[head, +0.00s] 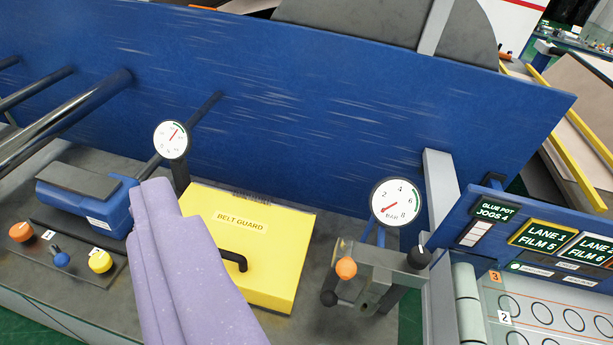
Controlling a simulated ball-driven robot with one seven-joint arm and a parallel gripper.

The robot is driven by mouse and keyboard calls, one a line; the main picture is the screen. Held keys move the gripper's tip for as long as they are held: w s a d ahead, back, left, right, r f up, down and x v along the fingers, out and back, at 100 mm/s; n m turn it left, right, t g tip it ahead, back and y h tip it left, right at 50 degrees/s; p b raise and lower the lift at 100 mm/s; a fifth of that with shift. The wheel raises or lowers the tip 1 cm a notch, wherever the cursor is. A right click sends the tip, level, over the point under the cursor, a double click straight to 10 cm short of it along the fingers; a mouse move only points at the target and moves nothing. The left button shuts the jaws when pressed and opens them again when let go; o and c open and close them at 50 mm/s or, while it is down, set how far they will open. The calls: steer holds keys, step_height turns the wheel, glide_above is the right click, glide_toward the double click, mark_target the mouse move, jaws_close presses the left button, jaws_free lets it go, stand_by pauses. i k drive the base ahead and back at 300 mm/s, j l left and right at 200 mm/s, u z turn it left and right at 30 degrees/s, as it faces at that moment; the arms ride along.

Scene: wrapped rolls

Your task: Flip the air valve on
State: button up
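A grey metal block (378,268) stands at the right of the machine deck, under a round white BAR gauge (398,201) on a blue pipe. The block has an orange ball knob (346,268) on its front and black ball knobs at its right end (419,257) and lower left (329,298). It looks like the air valve; which knob is its handle is unclear. The gauge's red needle points to the lower left.
A yellow belt guard (272,260) with a black handle lies between my gripper and the valve. Left are a second gauge (171,139), a blue box (86,205) and a button panel (82,283). A blue wall (300,110) closes the back; a lane board (545,232) stands right.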

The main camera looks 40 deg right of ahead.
mark_target(346, 267)
steer(key=z, duration=0.95)
steer(key=i+l+u, duration=0.2)
steer(key=i+l, duration=0.3)
